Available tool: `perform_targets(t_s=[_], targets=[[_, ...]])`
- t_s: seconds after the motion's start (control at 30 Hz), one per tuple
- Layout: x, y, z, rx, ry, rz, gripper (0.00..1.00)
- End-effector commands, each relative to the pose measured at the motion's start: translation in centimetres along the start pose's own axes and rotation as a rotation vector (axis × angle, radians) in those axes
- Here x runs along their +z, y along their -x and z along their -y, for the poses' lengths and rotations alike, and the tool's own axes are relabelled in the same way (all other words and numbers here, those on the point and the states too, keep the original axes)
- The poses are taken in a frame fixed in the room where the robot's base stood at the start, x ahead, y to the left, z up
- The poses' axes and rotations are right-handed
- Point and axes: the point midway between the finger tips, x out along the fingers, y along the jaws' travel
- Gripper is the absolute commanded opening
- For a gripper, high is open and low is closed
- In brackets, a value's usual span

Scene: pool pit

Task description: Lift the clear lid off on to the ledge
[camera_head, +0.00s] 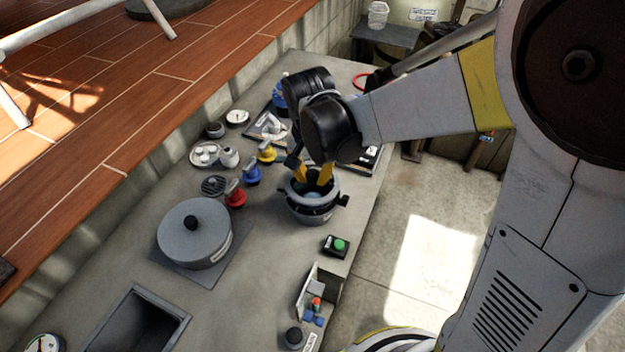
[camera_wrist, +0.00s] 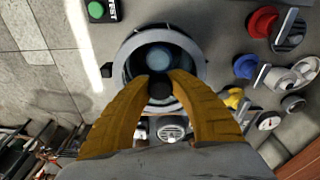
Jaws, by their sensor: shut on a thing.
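The round grey housing (camera_head: 312,212) with dark side clamps stands on the grey ledge (camera_head: 265,260), near its right edge. My gripper (camera_head: 313,178) is over its open-looking top, yellow fingers pointing down. In the wrist view the fingers are shut on the black knob (camera_wrist: 160,86), at the middle of the housing (camera_wrist: 130,45). I take this for the clear lid's knob. The lid's pane is hard to make out; a bluish round shape shows through below the knob. I cannot tell whether the lid is seated or raised.
A large grey pot (camera_head: 190,240) stands left of the housing. Red (camera_head: 235,196), blue (camera_head: 251,174) and yellow (camera_head: 267,152) valve handles stand behind. A green button box (camera_head: 336,245) is in front, near the edge. Bare ledge lies between pot and button box.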

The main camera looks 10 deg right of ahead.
Motion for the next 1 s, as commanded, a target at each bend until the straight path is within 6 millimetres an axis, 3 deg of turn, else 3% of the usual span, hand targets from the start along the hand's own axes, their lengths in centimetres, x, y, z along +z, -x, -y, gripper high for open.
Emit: perform_targets(t_s=[0.03,0.3,0.5,0.7,1.0], targets=[[-0.1,1.5,0.0,0.000,0.000,0.000,0.00],[0.7,5.1,-6.3,0.001,-0.005,0.000,0.00],[1.2,7.2,-9.8,0.000,-0.004,0.000,0.00],[1.4,8.1,-11.3,0.000,0.000,0.000,0.00],[1.4,8.1,-11.4,0.000,0.000,0.000,0.00]])
